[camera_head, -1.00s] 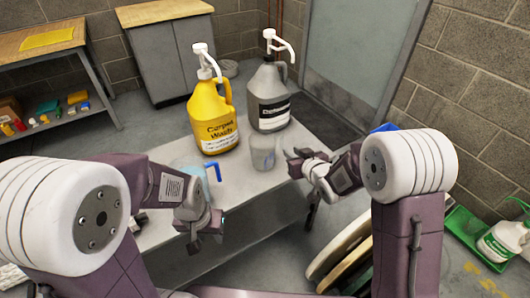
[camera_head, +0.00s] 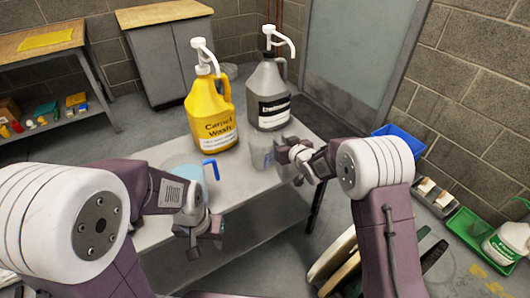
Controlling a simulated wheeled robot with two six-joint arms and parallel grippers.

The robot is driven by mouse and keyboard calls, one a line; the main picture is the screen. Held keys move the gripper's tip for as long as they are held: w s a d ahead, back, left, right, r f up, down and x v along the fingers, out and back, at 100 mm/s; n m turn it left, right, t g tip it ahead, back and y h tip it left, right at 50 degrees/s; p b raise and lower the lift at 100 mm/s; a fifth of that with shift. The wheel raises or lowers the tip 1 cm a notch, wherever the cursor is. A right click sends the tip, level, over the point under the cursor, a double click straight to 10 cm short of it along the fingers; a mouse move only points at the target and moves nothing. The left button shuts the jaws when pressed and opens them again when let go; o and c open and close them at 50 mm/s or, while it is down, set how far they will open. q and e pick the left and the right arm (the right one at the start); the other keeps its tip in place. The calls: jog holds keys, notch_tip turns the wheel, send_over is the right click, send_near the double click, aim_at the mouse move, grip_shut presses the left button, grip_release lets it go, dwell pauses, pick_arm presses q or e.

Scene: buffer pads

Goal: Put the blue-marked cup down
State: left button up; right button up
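A clear grey cup (camera_head: 260,152) stands on the table in front of the grey jug, or very close to its surface. A clear pitcher (camera_head: 187,166) with pale blue liquid and a blue handle (camera_head: 211,168) stands to the left, partly hidden by my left arm. My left gripper (camera_head: 208,238) hangs in front of the table's front edge, apart from the cup; its finger opening is unclear.
On the table (camera_head: 240,185) stand a yellow Carpet Wash jug (camera_head: 211,115) and a grey pump jug (camera_head: 267,95) behind the cup. A blue bin (camera_head: 398,138) and green tray (camera_head: 470,226) lie on the floor at right. The table's middle front is clear.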

grip_shut()
jog(key=shift+r, duration=0.1)
dwell(1.2)
